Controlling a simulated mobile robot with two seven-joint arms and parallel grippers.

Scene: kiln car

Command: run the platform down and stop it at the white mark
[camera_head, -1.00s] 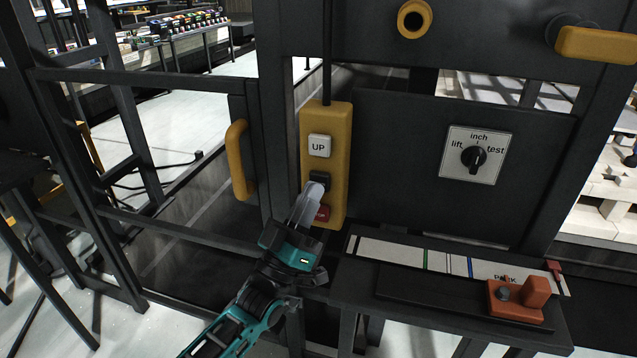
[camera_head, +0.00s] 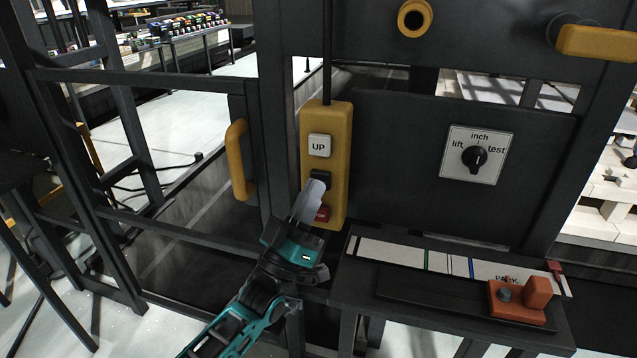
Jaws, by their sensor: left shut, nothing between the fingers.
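A yellow control box (camera_head: 340,165) hangs upright with a white UP button (camera_head: 319,146), a dark button (camera_head: 321,179) below it and a red button (camera_head: 322,214) at the bottom. My left gripper (camera_head: 314,188) is shut and empty. Its fingertips are at the lower edge of the dark button and partly cover it; I cannot tell whether they touch it. A pale scale strip (camera_head: 400,254) carries black, green and blue lines and the word PARK. I cannot pick out a white mark or the platform with certainty. My right gripper is not in view.
A dial (camera_head: 474,157) marked lift, inch and test points near inch. A yellow handle (camera_head: 238,160) stands left of the box. An orange block (camera_head: 519,303) sits in front of the strip. Dark frame bars surround the arm.

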